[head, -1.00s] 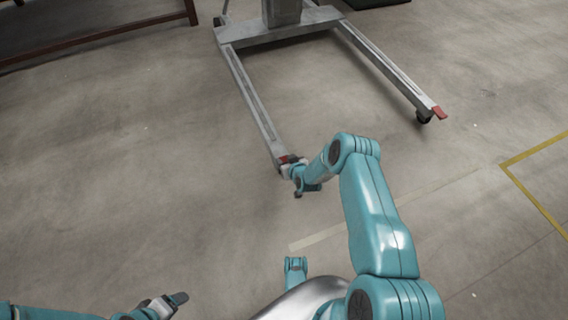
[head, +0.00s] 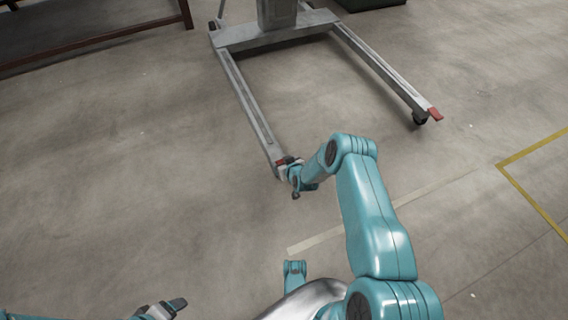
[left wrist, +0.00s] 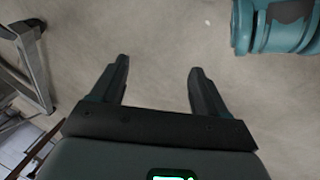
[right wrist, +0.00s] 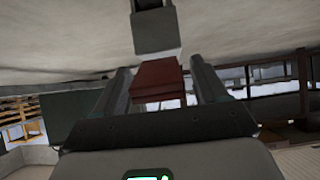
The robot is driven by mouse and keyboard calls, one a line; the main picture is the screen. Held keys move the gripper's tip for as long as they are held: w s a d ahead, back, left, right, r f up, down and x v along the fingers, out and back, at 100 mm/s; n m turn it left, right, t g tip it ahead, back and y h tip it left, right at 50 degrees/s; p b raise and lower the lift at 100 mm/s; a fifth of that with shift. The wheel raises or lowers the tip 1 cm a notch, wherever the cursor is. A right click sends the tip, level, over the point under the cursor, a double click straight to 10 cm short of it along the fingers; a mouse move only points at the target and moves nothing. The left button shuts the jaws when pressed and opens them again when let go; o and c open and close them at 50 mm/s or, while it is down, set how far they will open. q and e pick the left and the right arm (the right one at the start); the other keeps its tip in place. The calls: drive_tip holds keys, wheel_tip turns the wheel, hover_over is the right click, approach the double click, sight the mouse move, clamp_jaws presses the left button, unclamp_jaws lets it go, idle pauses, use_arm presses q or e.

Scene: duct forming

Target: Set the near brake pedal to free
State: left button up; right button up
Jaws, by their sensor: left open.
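The near brake pedal (head: 282,161) is a small red plate at the near end of the grey stand's left leg, partly hidden by my right gripper (head: 288,165) in the head view. In the right wrist view, the red pedal (right wrist: 157,80) lies between my right fingers (right wrist: 163,85). They are spread, with narrow gaps showing beside it. Whether a finger touches it cannot be told. My left gripper (left wrist: 157,80) is open and empty over bare floor; it shows at the bottom left in the head view (head: 175,305).
The grey wheeled stand (head: 240,85) spreads two legs towards me. A dark-framed rack (head: 110,35) stands at top left. The floor at left is clear.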

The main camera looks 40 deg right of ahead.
use_arm(q)
drive_tip(key=s+d+r+g+p, duration=0.1)
drive_tip(key=s+r+g+p, duration=0.1)
drive_tip(key=s+r+p, duration=0.3)
drive_tip(key=shift+r+h+p, duration=0.3)
drive_tip(key=shift+r+p, duration=1.3)
drive_tip(key=shift+p, duration=0.15)
use_arm(e)
drive_tip(key=v, duration=1.6)
drive_tip(key=shift+s, duration=0.2)
use_arm(q)
drive_tip(key=shift+d, duration=0.1)
